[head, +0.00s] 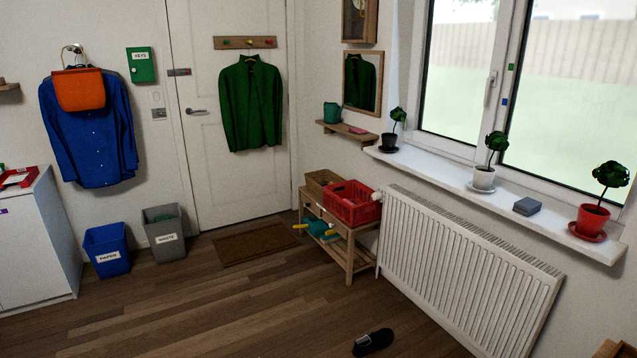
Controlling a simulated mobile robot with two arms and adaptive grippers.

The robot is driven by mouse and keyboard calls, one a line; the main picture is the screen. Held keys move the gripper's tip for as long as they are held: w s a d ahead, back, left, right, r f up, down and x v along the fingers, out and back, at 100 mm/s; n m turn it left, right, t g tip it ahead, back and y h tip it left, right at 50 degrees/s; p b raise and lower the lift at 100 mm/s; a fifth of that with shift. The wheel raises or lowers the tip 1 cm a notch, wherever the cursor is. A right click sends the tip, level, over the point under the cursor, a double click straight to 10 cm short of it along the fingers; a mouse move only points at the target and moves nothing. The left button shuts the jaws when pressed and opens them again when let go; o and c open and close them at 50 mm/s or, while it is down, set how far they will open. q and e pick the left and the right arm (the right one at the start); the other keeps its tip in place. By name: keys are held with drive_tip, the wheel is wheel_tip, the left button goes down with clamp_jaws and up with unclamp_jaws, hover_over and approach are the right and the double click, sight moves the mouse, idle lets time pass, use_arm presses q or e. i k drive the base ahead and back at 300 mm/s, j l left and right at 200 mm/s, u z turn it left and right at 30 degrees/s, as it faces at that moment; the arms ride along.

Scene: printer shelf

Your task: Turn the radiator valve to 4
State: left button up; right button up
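The white radiator (460,270) stands against the right wall below the window sill. A small white valve knob (376,196) shows at the radiator's upper left corner, next to the red crate. The knob is too small here for its numbers or setting to be read. Neither of my grippers is in the head view.
A wooden bench (345,243) with a red crate (352,203) stands close left of the valve. A dark shoe (373,342) lies on the floor in front of the radiator. Potted plants stand on the sill (520,212). The middle of the wooden floor is clear.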

sight(377, 196)
drive_tip(key=i, duration=2)
